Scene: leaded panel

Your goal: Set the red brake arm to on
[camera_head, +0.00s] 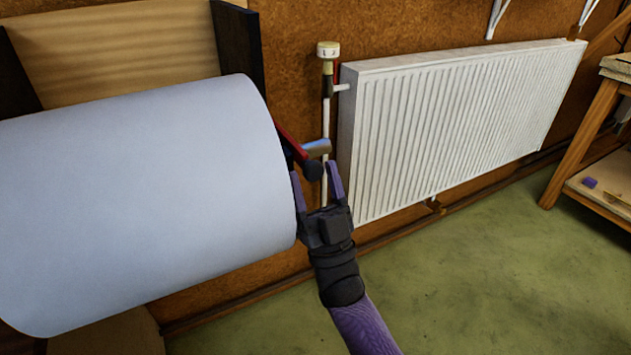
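The red brake arm (287,138) sits at the right end of a large pale blue-grey roll (140,200). It slopes down to the right and ends in a dark round knob (313,170). A short blue-grey cylinder (317,147) sticks out beside it. The arm's upper part is partly hidden by the roll. My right gripper (316,172) comes up from below with its fingers spread apart. The knob appears between the fingertips, with gaps in the picture; I cannot tell their depth apart. My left gripper is not in view.
A white radiator (460,120) with a valve (328,50) and pipe is on the brown wall behind, just right of my gripper. A wooden shelf unit (582,140) stands at the far right. The green floor (480,260) is open at lower right.

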